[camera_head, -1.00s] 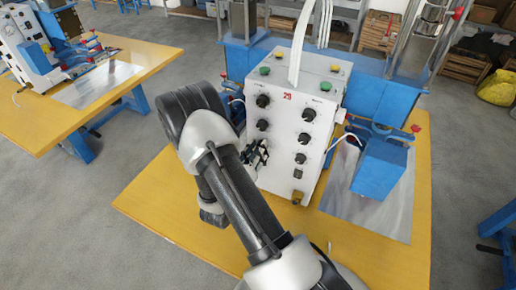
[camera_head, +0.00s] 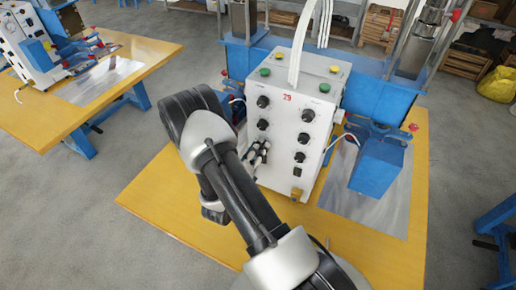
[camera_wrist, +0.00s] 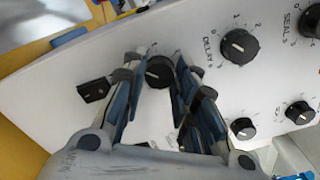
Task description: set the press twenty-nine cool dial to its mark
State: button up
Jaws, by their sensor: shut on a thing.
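The press twenty-nine control box (camera_head: 283,77) is white with a red "29" and two columns of black dials. In the wrist view my gripper (camera_wrist: 161,66) has its two fingers on either side of a black dial (camera_wrist: 159,72), shut on it. This dial is in line with the DELAY dial (camera_wrist: 240,46) and the SEAL dial (camera_wrist: 311,21). The fingers hide its label and most of its scale, so I cannot read its setting or its mark. In the head view my gripper (camera_head: 258,152) is at the lower left of the box front and covers the held dial.
Smaller dials (camera_wrist: 243,128) sit close beside the right finger. A black switch (camera_wrist: 94,90) is left of the fingers. The box stands on a yellow table (camera_head: 180,205). A blue press block (camera_head: 379,168) stands to its right over a metal plate (camera_head: 340,205).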

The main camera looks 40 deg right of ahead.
dwell(0.4)
jog(key=o, duration=1)
jog(key=shift+o, duration=0.2)
jog(key=v, duration=1.2)
